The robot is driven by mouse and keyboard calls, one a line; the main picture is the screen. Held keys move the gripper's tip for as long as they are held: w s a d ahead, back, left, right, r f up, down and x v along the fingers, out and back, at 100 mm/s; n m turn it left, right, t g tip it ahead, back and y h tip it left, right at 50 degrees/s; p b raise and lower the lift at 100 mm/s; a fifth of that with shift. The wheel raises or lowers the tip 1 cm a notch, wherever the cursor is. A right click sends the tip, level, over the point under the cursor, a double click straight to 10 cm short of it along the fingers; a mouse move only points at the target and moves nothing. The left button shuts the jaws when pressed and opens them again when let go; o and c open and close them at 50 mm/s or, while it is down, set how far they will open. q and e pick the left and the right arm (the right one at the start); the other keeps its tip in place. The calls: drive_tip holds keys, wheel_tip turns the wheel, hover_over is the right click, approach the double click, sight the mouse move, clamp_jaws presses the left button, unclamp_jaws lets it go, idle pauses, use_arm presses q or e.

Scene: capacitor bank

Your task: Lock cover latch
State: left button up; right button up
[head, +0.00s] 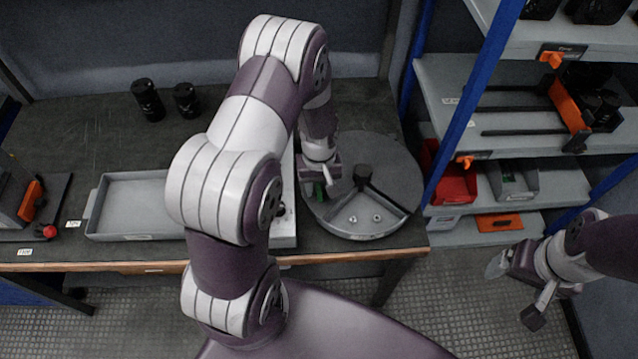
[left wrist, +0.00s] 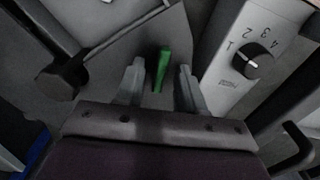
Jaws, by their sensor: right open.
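A small green lever, which looks like the cover latch (left wrist: 162,68), stands between the fingertips of my left gripper (left wrist: 160,80) in the left wrist view. The fingers are apart, with a visible gap on each side of the lever. In the head view, my left gripper (head: 321,182) is at the left edge of the round grey unit (head: 395,165), and a bit of the green lever (head: 319,190) shows beside it. Whether the latch is locked cannot be told. My right gripper (head: 514,291) is open and empty over the floor at the right, away from the bench.
A pale box with a black numbered dial (left wrist: 245,62) stands right beside the left gripper. The round unit has a black knob (head: 362,172) and a wedge-shaped recess. An empty grey tray (head: 135,188) and two black cylinders (head: 148,100) (head: 186,99) are on the bench. Shelves (head: 510,185) stand right.

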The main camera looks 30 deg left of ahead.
sight(319, 188)
use_arm(q)
clamp_jaws()
drive_tip(key=shift+m, duration=0.5)
unclamp_jaws()
wheel_tip(319, 188, up, 13)
drive_tip(key=shift+f, duration=0.15)
